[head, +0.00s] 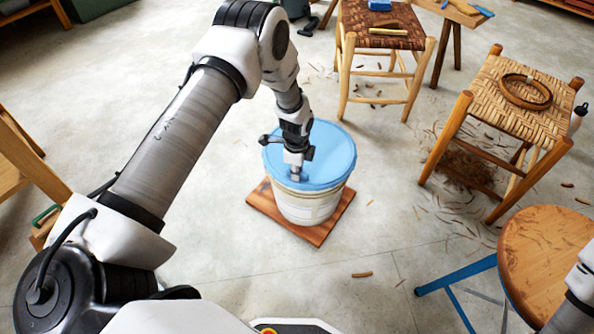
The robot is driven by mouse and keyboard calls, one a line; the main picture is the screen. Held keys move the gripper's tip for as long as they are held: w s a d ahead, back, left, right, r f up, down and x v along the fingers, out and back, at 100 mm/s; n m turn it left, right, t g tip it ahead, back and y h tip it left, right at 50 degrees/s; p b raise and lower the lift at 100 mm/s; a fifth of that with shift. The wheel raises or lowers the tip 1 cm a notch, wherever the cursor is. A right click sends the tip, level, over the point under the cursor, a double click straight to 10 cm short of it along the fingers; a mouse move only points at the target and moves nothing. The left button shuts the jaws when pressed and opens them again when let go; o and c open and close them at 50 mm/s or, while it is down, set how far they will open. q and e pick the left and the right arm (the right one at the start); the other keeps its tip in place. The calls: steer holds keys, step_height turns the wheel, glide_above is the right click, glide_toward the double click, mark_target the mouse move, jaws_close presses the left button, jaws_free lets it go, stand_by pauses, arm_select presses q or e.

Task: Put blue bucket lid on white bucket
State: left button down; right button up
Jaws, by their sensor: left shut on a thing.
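The blue bucket lid (334,148) is over the top of the white bucket (309,207) and covers its opening. It lies about level, and a pale rim of the bucket shows just under its front edge. I cannot tell whether it is pressed down all round. The bucket stands upright on a square wooden board (337,224) on the floor. My left gripper (297,174) points down at the lid's near left part and is shut on it; the fingertips partly hide the grip point. My right gripper is out of view; only part of that arm shows at the lower right edge.
A woven stool (505,98) with a ring on it stands at the right, and another woven stool (385,28) stands at the back. A round wooden stool (545,255) with blue legs is at the lower right. Bark shavings litter the floor. Floor around the board is mostly clear.

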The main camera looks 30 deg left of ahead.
arm_select(q)
steer(key=shift+f, duration=0.4)
steer(key=c, duration=1.1)
jaws_free()
steer(key=shift+c, duration=0.2)
steer(key=o, duration=0.3)
steer(key=shift+o, duration=0.2)
step_height(320, 180, up, 7)
steer(key=p, duration=0.5)
steer(key=shift+r, duration=0.1)
